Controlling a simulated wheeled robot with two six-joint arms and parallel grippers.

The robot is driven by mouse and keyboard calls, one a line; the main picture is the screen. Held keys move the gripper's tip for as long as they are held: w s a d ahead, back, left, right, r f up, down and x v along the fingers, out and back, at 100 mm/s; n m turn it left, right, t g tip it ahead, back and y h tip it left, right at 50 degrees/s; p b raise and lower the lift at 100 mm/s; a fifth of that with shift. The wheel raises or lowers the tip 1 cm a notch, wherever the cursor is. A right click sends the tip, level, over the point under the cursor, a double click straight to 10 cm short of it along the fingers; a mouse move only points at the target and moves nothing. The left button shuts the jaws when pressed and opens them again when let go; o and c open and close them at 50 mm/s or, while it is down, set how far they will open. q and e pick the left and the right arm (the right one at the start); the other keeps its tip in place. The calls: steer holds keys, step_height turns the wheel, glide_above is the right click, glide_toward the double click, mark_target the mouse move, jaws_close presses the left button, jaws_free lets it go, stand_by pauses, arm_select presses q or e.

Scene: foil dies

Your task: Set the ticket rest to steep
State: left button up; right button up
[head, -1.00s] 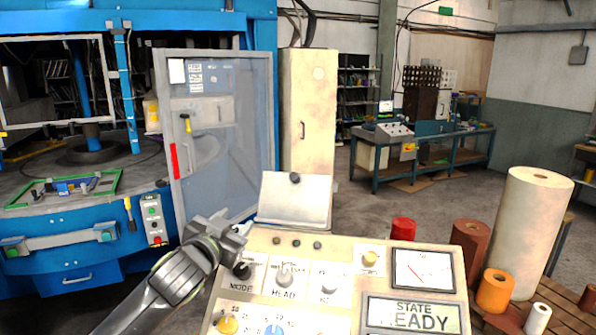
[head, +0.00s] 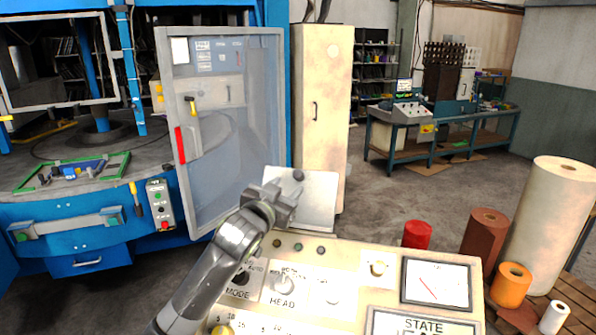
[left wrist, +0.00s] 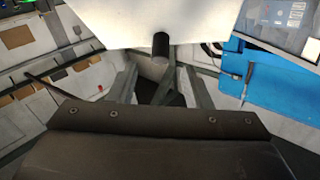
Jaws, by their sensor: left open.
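The ticket rest (head: 315,200) is a pale tilted plate behind the top edge of the control panel (head: 345,262). A dark knob (head: 298,175) stands at its upper edge. My left gripper (head: 284,192) is in front of the plate's left part, close to the knob. In the left wrist view the open fingers (left wrist: 160,78) point toward the dark knob (left wrist: 160,45), with the white plate (left wrist: 190,18) above. The knob lies in line with the gap, and I cannot tell whether it is between the fingertips. My right gripper is not in view.
Foil rolls (head: 548,215) stand at the right. A blue machine with a glazed door (head: 232,120) is behind at the left.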

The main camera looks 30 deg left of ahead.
mark_target(296, 177)
arm_select(q)
steer(key=shift+w+r+p, duration=0.15)
steer(key=shift+w+p, duration=0.1)
steer(key=shift+w, duration=0.3)
steer(key=shift+w+r+p, duration=0.15)
steer(key=shift+w+p, duration=0.05)
steer(key=shift+w, duration=0.35)
steer(key=w, duration=0.2)
steer(key=w+p, duration=0.1)
steer(key=w, duration=0.1)
steer(key=shift+w+a+f, duration=0.1)
steer(key=shift+a, duration=0.1)
steer(key=shift+w+p, duration=0.35)
steer(key=shift+w, duration=0.15)
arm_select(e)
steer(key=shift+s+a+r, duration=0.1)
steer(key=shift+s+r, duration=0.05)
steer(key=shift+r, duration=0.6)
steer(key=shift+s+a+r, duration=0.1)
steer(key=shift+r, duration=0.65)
arm_select(q)
jaws_close()
steer(key=shift+f, duration=0.1)
